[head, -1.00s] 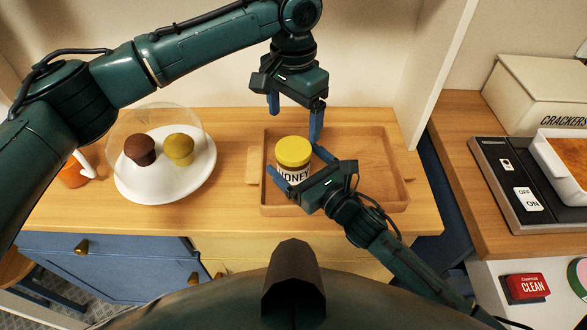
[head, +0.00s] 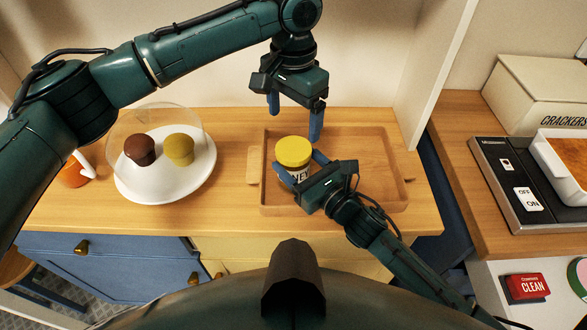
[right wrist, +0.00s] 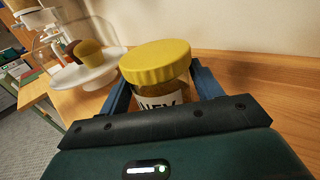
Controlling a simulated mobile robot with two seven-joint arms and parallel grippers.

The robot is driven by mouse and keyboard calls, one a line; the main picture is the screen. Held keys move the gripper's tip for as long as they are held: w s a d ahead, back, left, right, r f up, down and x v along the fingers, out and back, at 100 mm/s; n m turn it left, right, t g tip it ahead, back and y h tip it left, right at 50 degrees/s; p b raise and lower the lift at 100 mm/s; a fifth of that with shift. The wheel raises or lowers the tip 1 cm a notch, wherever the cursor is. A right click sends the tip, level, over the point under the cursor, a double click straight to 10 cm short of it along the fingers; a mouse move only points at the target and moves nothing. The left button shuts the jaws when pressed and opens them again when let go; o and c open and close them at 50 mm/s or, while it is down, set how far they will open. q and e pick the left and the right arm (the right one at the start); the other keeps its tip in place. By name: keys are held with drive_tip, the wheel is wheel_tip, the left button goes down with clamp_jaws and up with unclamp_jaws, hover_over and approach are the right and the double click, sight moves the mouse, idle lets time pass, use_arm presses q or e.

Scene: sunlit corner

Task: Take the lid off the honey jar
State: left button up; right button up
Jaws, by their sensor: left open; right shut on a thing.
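The honey jar (head: 299,176) stands upright in the wooden tray in the head view, with its yellow lid (head: 293,151) on top. The jar's label is partly covered by my right gripper. My right gripper (head: 300,167) is shut on the jar's body below the lid, one finger on each side. In the right wrist view the jar (right wrist: 162,99) sits between the blue fingers, with the ribbed lid (right wrist: 156,63) above them. My left gripper (head: 295,122) is open and empty, pointing down above and behind the lid, apart from it.
The wooden tray (head: 385,180) has free room right of the jar. At left, a white plate (head: 150,190) holds two muffins under a clear dome, beside an orange mug (head: 73,175). A cracker box (head: 540,90) stands on the right counter.

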sight(294, 148)
use_arm(q)
drive_tip(key=shift+m, duration=0.3)
drive_tip(key=shift+c, duration=0.9)
use_arm(e)
drive_tip(key=shift+c, duration=1.4)
use_arm(q)
drive_tip(key=shift+m, duration=0.5)
use_arm(e)
drive_tip(key=shift+c, duration=0.8)
use_arm(q)
drive_tip(key=m, duration=0.9)
drive_tip(key=shift+m, duration=0.4)
drive_tip(key=m, duration=0.8)
drive_tip(key=shift+m, duration=0.4)
drive_tip(key=m, duration=1)
drive_tip(key=shift+m, duration=0.4)
drive_tip(key=shift+f+m, duration=0.3)
drive_tip(key=shift+f, duration=3.7)
drive_tip(key=shift+c, duration=0.5)
